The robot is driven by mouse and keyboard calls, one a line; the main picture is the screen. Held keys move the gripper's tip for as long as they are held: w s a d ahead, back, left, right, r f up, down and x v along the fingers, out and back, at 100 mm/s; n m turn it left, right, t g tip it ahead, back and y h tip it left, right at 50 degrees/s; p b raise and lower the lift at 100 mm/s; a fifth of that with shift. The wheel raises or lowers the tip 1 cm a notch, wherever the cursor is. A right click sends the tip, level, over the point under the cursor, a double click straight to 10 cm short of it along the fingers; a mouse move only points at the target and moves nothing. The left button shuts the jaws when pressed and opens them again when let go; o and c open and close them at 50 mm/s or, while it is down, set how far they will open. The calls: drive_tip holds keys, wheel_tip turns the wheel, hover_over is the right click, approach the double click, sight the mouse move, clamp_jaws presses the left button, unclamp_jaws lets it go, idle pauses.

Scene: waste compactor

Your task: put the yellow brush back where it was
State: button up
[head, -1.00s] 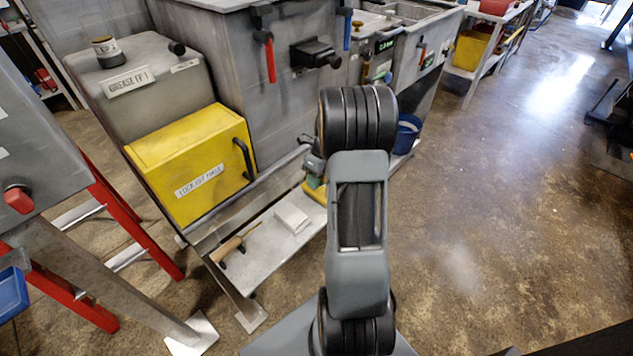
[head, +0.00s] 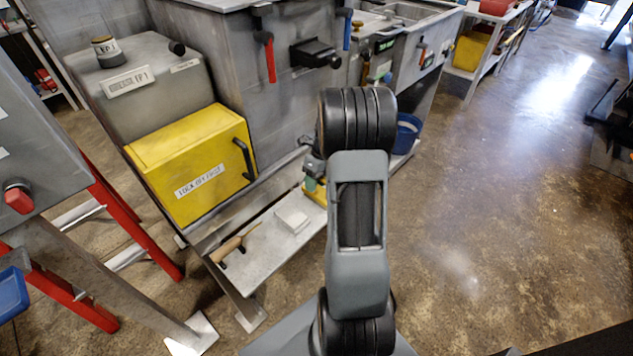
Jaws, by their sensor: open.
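I cannot pick out the yellow brush for certain. A flat yellow item (head: 316,194) lies at the right end of the low shelf (head: 254,262), partly hidden by my arm, with a green and grey object (head: 311,172) standing at it. A tan-handled tool (head: 228,248) with a thin yellowish end lies near the shelf's left end. My arm stands upright in the middle of the view. My gripper cannot be made out; the arm covers the area behind it.
A pale block (head: 292,220) lies on the shelf. A yellow lock-out box (head: 193,165) sits above it, beside the grey compactor body (head: 290,100). A red-legged stand (head: 120,220) is at left. A blue bucket (head: 408,133) stands behind my arm.

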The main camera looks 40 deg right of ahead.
sight(320, 188)
drive_tip(key=v, duration=0.7)
drive_tip(key=s+a+r+n+h, duration=0.1)
drive_tip(key=a+r+n+h, duration=0.1)
drive_tip(key=a+r+n, duration=0.5)
drive_tip(key=s+a+n+t, duration=0.1)
drive_tip(key=s+a+n, duration=0.2)
drive_tip(key=n, duration=0.6)
drive_tip(key=s+a+n+t, duration=0.1)
drive_tip(key=s+a+n, duration=0.3)
drive_tip(key=a+n, duration=0.3)
drive_tip(key=s+a+n+t+h, duration=0.1)
drive_tip(key=s+a+n, duration=0.3)
drive_tip(key=n, duration=0.7)
drive_tip(key=shift+s+a+t+p, duration=0.2)
drive_tip(key=shift+a+t+p, duration=0.15)
drive_tip(key=shift+a, duration=0.2)
drive_tip(key=shift+f, duration=0.15)
wheel_tip(320, 188, up, 9)
drive_tip(key=p, duration=0.8)
drive_tip(key=shift+s+t, duration=0.15)
drive_tip(key=shift+t, duration=0.1)
